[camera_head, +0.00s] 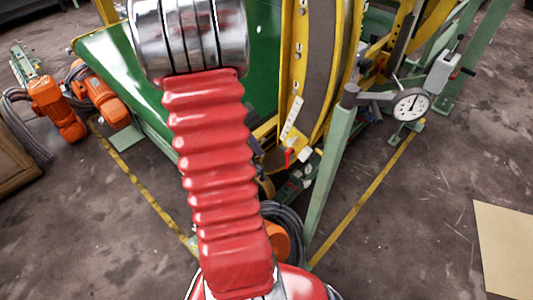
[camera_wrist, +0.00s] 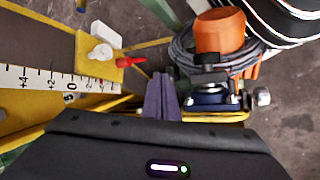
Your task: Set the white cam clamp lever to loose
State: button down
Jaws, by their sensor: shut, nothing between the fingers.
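In the wrist view, a white lever-like part (camera_wrist: 102,45), a block with a rounded knob, sits on a yellow plate (camera_wrist: 92,68) at upper left. I cannot tell its setting. A small red lever (camera_wrist: 130,63) sticks out beside it, to the right. The white part also shows small in the head view (camera_head: 305,154), right of my arm. My gripper (camera_wrist: 162,80) has its two dark purple fingers together and empty. Its tips appear right of and slightly below the red lever in the wrist view, apart from the white part.
A white scale (camera_wrist: 45,79) with black marks runs along the yellow frame. An orange motor (camera_wrist: 220,32) with coiled cables lies to the right. In the head view, a green post (camera_head: 328,185) and a dial gauge (camera_head: 411,105) stand right of my arm.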

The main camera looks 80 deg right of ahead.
jog(key=w+a+r+n+t+h, duration=0.1)
jog(key=w+a+r+n+t, duration=0.15)
jog(key=w+a+r, duration=0.65)
jog(key=w+a+r+n+t+h, duration=0.1)
jog(key=w+a+r+n+t, duration=0.2)
jog(key=w+a, duration=0.6)
jog(key=s+a+r+n+t+y, duration=0.1)
jog(key=a+r, duration=0.3)
jog(key=a, duration=0.8)
jog(key=a+r+n+t+y, duration=0.2)
jog(key=a+r+n+t, duration=0.1)
jog(key=a, duration=1)
jog(key=shift+s+a+r+t+y, duration=0.15)
jog(key=shift+s+r+t+y, duration=0.3)
jog(key=shift+r, duration=0.45)
